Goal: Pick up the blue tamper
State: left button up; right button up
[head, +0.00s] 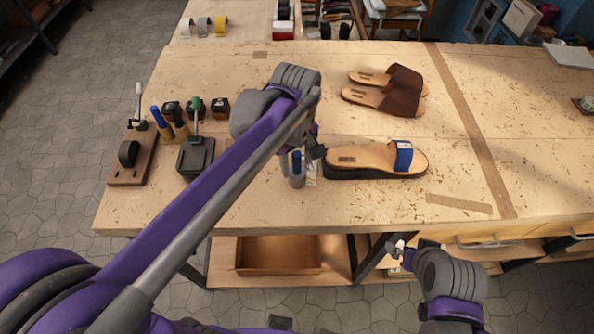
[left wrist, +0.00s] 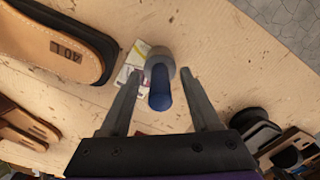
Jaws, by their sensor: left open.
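The blue tamper (head: 297,170) stands on the workbench just left of the sandal with the blue strap. It has a blue handle and a grey cylindrical body. In the left wrist view the tamper (left wrist: 160,86) lies between the two open fingers of my left gripper (left wrist: 160,90), with gaps on both sides. In the head view my left gripper (head: 310,148) is beside the tamper's top, partly hidden by its own arm. My right gripper (head: 398,250) is low in front of the bench edge, away from the tamper; its fingers are too small to judge.
A sandal with a blue strap (head: 370,160) lies close right of the tamper, with small printed cards (left wrist: 132,66) beside it. Brown sandals (head: 385,92) lie behind. The bench front (head: 250,212) is clear.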

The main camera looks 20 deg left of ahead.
pick_arm(q)
jog(key=shift+f, duration=0.3)
grip_shut()
dwell(0.4)
notch_tip(320, 180, up, 10)
jog(key=shift+r, duration=0.1)
dwell(0.3)
jog(key=c, duration=0.6)
grip_release()
jog(key=shift+c, duration=0.2)
grip_shut()
jog(key=shift+d, duration=0.1)
